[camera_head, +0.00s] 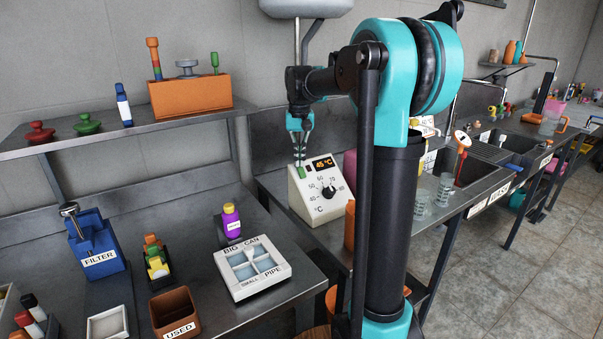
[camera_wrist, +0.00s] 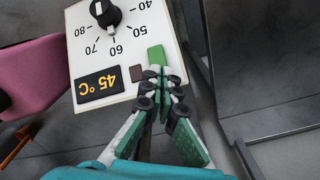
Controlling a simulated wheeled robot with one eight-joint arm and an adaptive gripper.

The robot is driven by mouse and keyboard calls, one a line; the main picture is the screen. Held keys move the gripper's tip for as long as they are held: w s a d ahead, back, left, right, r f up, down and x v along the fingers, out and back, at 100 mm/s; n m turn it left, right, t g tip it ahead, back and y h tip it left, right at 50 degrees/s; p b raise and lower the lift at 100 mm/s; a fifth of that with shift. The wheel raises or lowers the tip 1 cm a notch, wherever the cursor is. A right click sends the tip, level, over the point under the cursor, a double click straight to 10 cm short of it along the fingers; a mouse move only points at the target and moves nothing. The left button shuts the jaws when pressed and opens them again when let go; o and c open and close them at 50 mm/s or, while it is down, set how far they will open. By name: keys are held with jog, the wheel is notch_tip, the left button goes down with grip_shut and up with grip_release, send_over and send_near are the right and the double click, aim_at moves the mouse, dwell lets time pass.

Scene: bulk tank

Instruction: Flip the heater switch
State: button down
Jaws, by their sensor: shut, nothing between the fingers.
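The heater (camera_head: 316,203) is a white box with a sloped front on the counter. It has a black dial (camera_wrist: 104,13) with marks from 40 to 80 and a display (camera_wrist: 99,86) lit "45 °C" in orange. A green switch (camera_wrist: 156,56) sits near the edge of its face, beside a small dark brown square (camera_wrist: 136,73). In the head view the switch (camera_head: 301,172) shows just below my fingertips. My gripper (camera_head: 300,158) is shut and empty, pointing down at it. In the wrist view the fingertips (camera_wrist: 172,78) overlap the switch's near end; I cannot tell whether they touch.
A pink object (camera_wrist: 30,60) stands close beside the heater. A grey metal panel (camera_wrist: 255,55) rises on its other side. Glass beakers (camera_head: 422,203) stand on the counter to the right. A divided "BIG CAN / SMALL PIPE" tray (camera_head: 277,284) and a purple bottle (camera_head: 231,221) are on the left bench.

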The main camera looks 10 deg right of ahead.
jog(key=shift+f, duration=0.15)
jog(key=shift+r, duration=3.5)
